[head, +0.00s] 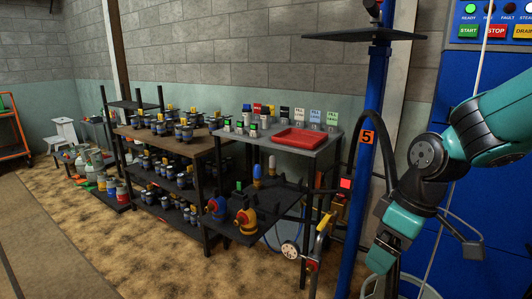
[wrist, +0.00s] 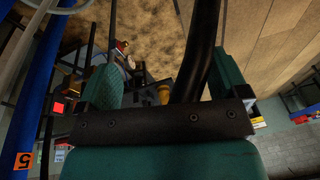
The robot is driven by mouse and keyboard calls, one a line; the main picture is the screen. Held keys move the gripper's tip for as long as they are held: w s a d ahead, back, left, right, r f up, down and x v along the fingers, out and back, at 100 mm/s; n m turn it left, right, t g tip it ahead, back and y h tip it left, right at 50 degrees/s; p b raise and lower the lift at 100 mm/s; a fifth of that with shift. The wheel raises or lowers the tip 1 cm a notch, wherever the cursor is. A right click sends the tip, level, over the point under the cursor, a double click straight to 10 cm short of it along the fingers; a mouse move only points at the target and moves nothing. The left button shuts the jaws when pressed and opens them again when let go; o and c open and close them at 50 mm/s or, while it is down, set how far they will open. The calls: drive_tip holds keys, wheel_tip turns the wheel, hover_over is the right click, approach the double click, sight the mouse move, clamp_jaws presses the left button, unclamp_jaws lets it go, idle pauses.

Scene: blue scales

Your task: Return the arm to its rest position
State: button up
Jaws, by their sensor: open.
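My teal and black arm comes in from the right in the head view and bends downward. My gripper (head: 381,284) hangs low at the bottom edge of that view, partly cut off, beside the blue post (head: 365,130) marked 5. In the wrist view my gripper (wrist: 163,85) shows as two teal sides spread apart beyond a dark screwed bar. A thick black hose runs across the space between them. I see nothing held in it.
A pale round bin (head: 412,288) stands just by my gripper. Left of the post are a grey table with a red tray (head: 296,138) and a dark rack with valves (head: 245,220). A blue control cabinet (head: 480,70) stands behind my arm. Open floor (head: 120,250) lies at left.

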drive_tip(key=s+a+r+m+y, duration=0.1)
drive_tip(key=s+a+r, duration=0.2)
drive_tip(key=s, duration=0.5)
drive_tip(key=s+a+r+m+y, duration=0.1)
drive_tip(key=s+a+r, duration=0.25)
drive_tip(key=s, duration=0.55)
wheel_tip(320, 180, up, 12)
drive_tip(key=p, duration=1.3)
drive_tip(key=shift+w+a+g, duration=0.15)
drive_tip(key=shift+w+g, duration=0.05)
drive_tip(key=shift+g, duration=0.1)
